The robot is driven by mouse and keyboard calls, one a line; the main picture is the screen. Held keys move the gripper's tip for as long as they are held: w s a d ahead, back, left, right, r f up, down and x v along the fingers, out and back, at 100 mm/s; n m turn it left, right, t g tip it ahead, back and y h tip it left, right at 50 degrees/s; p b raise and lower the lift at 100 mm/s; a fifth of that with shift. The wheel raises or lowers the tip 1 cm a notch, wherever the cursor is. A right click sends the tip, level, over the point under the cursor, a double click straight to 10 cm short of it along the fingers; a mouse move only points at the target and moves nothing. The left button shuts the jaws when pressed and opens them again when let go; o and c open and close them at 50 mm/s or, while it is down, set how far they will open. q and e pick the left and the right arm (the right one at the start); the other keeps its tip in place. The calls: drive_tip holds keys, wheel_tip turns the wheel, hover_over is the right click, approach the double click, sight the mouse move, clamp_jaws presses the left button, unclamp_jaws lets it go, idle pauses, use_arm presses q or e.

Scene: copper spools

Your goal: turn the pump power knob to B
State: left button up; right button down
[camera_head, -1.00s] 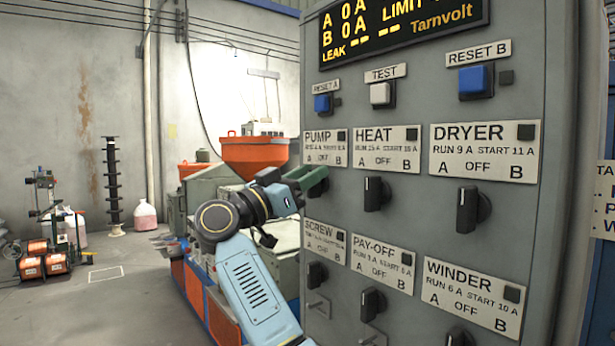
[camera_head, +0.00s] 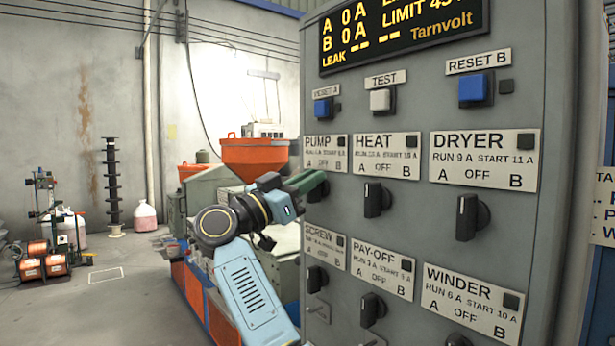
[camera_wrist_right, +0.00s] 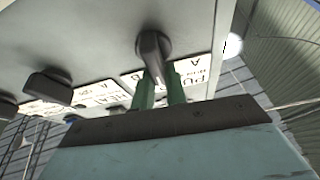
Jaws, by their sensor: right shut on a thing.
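The pump knob (camera_head: 318,190) is a dark rotary knob under the PUMP label (camera_head: 325,153) on the grey control cabinet. In the head view my right gripper (camera_head: 308,181) reaches it from the left, and its green fingers partly hide it. The right wrist view shows the pump knob (camera_wrist_right: 152,46) between the two green fingers (camera_wrist_right: 161,90), which are shut on it. I cannot tell exactly which letter it points to. My left gripper is not in view.
The heat knob (camera_head: 374,199) and dryer knob (camera_head: 470,217) sit to the right in the same row. The screw knob (camera_head: 316,279), pay-off knob (camera_head: 371,309) and winder knob (camera_head: 458,340) are below. Blue reset buttons are above. An orange hopper (camera_head: 254,156) stands behind my right arm.

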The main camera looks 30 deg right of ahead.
drive_tip(key=m+g+p, duration=0.1)
drive_tip(key=m, duration=0.1)
drive_tip(key=m+g+p, duration=0.1)
drive_tip(key=m, duration=0.2)
drive_tip(key=m+g+p, duration=0.2)
drive_tip(key=shift+s+f+m+y, duration=0.1)
drive_tip(key=shift+s+m+y, duration=0.25)
drive_tip(key=shift+m+y, duration=0.05)
drive_tip(key=shift+s+f+m+g+y, duration=0.1)
drive_tip(key=shift+m+g+y, duration=0.2)
drive_tip(key=shift+m+g, duration=0.35)
drive_tip(key=shift+f+m+p, duration=0.1)
drive_tip(key=shift+m+p, duration=0.2)
drive_tip(key=shift+m, duration=0.45)
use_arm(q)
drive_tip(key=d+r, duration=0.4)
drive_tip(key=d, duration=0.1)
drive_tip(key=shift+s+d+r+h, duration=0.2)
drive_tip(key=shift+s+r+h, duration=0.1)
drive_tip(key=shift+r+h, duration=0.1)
use_arm(e)
drive_tip(key=shift+s+m, duration=0.1)
drive_tip(key=shift+m, duration=0.3)
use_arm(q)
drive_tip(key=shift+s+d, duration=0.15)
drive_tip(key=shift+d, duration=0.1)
use_arm(e)
drive_tip(key=shift+f, duration=0.1)
